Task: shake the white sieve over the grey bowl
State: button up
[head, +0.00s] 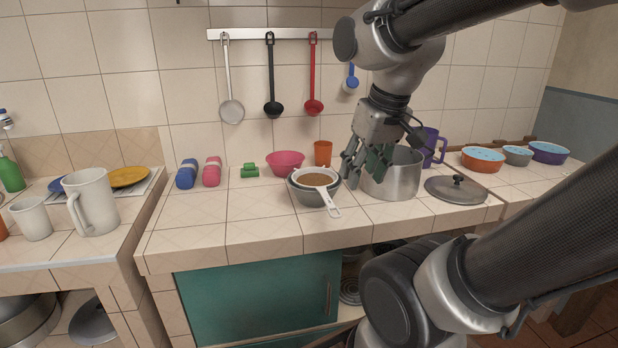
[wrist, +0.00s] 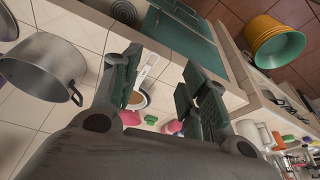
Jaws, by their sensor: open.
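The white sieve (head: 329,202) rests on the grey bowl (head: 304,196) near the middle of the counter, with brown contents in its mesh and its handle pointing toward the front edge. My gripper (head: 361,166) is open and empty, up and to the right of the sieve in the head view, in front of the pot. In the wrist view the white sieve's handle (wrist: 147,68) shows between the two fingers of my gripper (wrist: 163,82), beyond them and apart from them. The left finger partly hides the sieve's round part there, and the bowl is hard to make out.
A steel pot (head: 402,177) stands close right of the bowl, with a lid (head: 457,189) beside it. A pink bowl (head: 285,163) and an orange cup (head: 323,153) stand behind. Ladles hang above. The counter left of the bowl is clear in front.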

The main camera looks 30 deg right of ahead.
jog(key=w+f+m+g, duration=0.1)
jog(key=w+f+g, duration=0.15)
jog(key=w, duration=0.75)
jog(key=m+g, duration=0.1)
jog(key=m, duration=0.1)
send_over(328, 199)
notch_tip(328, 199, down, 6)
jog(key=shift+s+a+f, duration=0.1)
jog(key=shift+s, duration=0.05)
jog(key=shift+f, duration=0.3)
notch_tip(328, 199, down, 7)
jog(key=shift+f, duration=0.15)
grip_shut()
jog(key=c, duration=0.9)
grip_release()
grip_shut()
